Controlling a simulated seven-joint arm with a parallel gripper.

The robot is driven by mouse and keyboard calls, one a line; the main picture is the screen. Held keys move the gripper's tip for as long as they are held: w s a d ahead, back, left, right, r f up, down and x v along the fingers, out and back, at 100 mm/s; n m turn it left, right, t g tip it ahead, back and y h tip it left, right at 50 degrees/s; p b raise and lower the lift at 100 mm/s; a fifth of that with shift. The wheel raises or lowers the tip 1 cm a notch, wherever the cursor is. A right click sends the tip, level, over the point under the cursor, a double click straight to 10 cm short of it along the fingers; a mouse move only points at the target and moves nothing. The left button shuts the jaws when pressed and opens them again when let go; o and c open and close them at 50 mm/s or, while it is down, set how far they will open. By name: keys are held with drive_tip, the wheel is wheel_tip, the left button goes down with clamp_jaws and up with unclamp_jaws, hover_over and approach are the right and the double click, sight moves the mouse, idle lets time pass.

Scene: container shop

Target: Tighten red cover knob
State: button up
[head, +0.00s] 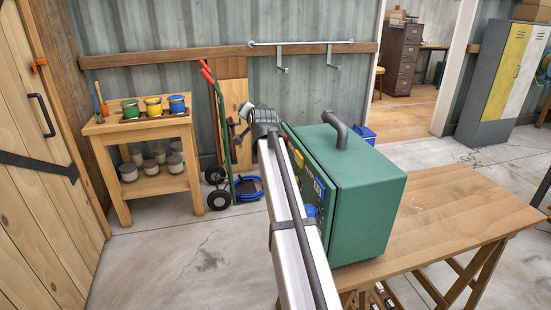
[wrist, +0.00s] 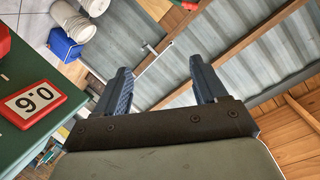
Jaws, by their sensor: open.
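The green machine (head: 365,205) stands on the wooden table, its front panel facing left and partly hidden by my arm in the head view. In the wrist view, the machine's green face (wrist: 40,135) fills the left edge. A red part (wrist: 3,40) on it is cut off by the frame; I cannot tell whether it is the cover knob. Below it is a red-framed number display (wrist: 32,104). My gripper (wrist: 160,68) is open and empty, its blue fingers apart, to the right of the machine face. In the head view, my gripper's fingers cannot be made out clearly.
The table (head: 450,215) is bare right of the machine. A hand truck (head: 225,150) leans at the back wall. A wooden shelf stand (head: 150,130) with coloured pots stands at left, and a locker (head: 490,85) at right. Open floor (head: 190,255) lies in front.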

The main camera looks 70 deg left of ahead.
drive_tip(key=s+a+f+n+g+h, duration=0.1)
drive_tip(key=s+f, duration=0.1)
drive_tip(key=s, duration=0.3)
drive_tip(key=s+a+f+n+h, duration=0.1)
drive_tip(key=s+f, duration=0.2)
drive_tip(key=s, duration=0.1)
wheel_tip(320, 180, down, 11)
drive_tip(key=w+n+t+h, duration=0.2)
drive_tip(key=n+t+h, duration=0.25)
drive_tip(key=n, duration=0.55)
drive_tip(key=w+d+n+t+h, duration=0.1)
drive_tip(key=d+n+t+h, duration=0.5)
drive_tip(key=n+t+h, duration=0.6)
drive_tip(key=w+y, duration=0.1)
drive_tip(key=w, duration=0.3)
drive_tip(key=w+t+y, duration=0.1)
drive_tip(key=w, duration=0.3)
drive_tip(key=w+t+y, duration=0.1)
drive_tip(key=w, duration=0.4)
drive_tip(key=shift+w+a+r+m+y, duration=0.1)
drive_tip(key=shift+a+r+m+y, duration=0.1)
drive_tip(key=shift+r+m+y, duration=0.1)
drive_tip(key=shift+c, duration=0.4)
